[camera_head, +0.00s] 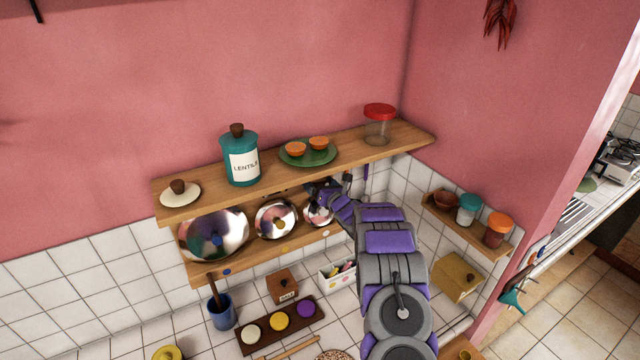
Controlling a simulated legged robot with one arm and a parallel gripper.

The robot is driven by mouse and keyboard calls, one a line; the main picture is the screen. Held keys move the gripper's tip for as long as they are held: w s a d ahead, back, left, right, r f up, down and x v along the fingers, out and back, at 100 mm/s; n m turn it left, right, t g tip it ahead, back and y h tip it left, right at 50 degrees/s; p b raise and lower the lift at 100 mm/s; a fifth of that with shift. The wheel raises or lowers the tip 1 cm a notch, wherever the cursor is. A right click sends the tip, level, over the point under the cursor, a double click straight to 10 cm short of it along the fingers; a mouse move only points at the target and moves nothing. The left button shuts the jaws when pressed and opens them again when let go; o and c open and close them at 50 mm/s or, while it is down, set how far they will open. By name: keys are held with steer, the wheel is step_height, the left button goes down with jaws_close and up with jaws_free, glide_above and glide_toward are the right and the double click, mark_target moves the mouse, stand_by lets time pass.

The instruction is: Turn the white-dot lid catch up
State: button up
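Three shiny metal lids stand in a row under the wooden upper shelf: a large one (232,222) at left, a medium one (276,218) in the middle and a small one (318,214) at right. A blue dot (226,271) and a yellow dot (283,250) mark the lower shelf edge below the first two. A pale dot (326,233) shows faintly below the small lid. My gripper (318,188) is at the top of the small lid, just under the upper shelf. Its fingers are too small and dark to read. The catch there cannot be made out, nor its turn.
The upper shelf (205,203) holds a lentils jar (240,160), a green plate (310,155), a red-lidded jar (378,125) and a white lid (180,194). Utensils (366,175) hang right of my gripper. A white box (338,276) and wooden box (282,287) stand below.

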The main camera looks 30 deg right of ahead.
steer(key=shift+s+r, duration=0.15)
steer(key=shift+c, duration=0.6)
steer(key=c, duration=1)
steer(key=b, duration=0.4)
steer(key=shift+n, duration=0.3)
steer(key=n+b, duration=0.1)
steer(key=b, duration=0.4)
steer(key=n+b, duration=0.1)
steer(key=b, duration=0.5)
steer(key=shift+r, duration=0.3)
steer(key=shift+r+n+b, duration=0.3)
steer(key=shift+b, duration=0.05)
